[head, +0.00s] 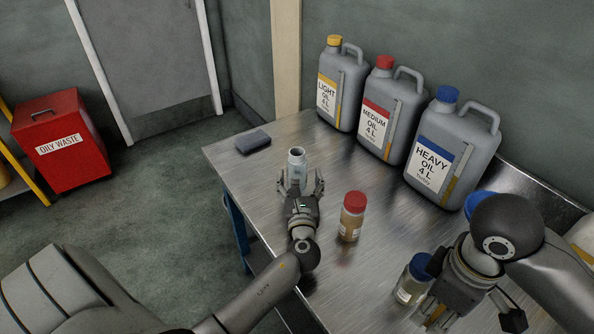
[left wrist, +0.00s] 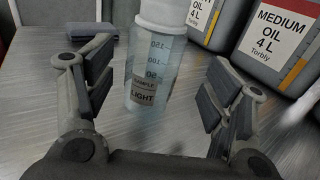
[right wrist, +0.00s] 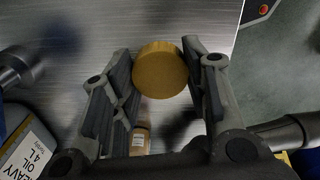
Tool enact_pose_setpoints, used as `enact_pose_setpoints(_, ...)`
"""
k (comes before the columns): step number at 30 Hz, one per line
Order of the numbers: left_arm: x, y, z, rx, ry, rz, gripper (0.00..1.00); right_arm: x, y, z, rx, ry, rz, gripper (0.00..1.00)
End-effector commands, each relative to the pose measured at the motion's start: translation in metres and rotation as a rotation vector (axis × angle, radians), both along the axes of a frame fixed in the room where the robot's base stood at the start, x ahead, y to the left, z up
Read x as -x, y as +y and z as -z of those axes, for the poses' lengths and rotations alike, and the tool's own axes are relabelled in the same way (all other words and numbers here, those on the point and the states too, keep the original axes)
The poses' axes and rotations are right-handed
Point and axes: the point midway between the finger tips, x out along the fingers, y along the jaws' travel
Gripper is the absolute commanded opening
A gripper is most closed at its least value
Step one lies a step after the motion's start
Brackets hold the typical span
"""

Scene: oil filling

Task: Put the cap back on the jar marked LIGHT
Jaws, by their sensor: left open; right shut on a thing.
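The jar marked LIGHT (head: 296,168) is clear, uncapped and upright on the metal bench. Its SAMPLE LIGHT label (left wrist: 144,92) faces the left wrist camera. My left gripper (head: 303,184) is open at the jar, with a finger on each side and visible gaps to both in the left wrist view. My right gripper (right wrist: 162,72) is shut on a round yellow cap (right wrist: 160,69), held at its fingertips. In the head view my right gripper is low at the right, apart from the LIGHT jar, and its hold is mostly hidden.
A red-capped jar (head: 352,216) and a blue-capped jar (head: 413,278) stand between the grippers. LIGHT (head: 340,86), MEDIUM (head: 388,115) and HEAVY (head: 448,150) oil cans line the back. A dark sponge-like block (head: 253,141) lies at the left; bench around it is clear.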

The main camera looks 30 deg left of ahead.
Motion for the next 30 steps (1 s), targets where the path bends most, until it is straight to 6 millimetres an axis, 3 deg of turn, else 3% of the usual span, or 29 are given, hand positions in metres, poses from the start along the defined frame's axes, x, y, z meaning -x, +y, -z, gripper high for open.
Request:
enact_pose_setpoints(13, -0.036, 0.033, 0.005, -0.001, 0.0, 0.0, 0.76, 0.0, 0.0, -0.004, 0.0, 0.0, 0.0, 0.34)
enact_pose_setpoints(25, -0.039, 0.035, 0.005, 0.0, 0.0, 0.0, 0.76, 0.0, 0.0, -0.004, 0.0, 0.0, 0.0, 0.34)
enact_pose_setpoints(30, -0.039, 0.035, 0.005, 0.0, 0.0, 0.0, 0.56, 0.0, 0.0, -0.004, 0.0, 0.0, 0.0, 0.34)
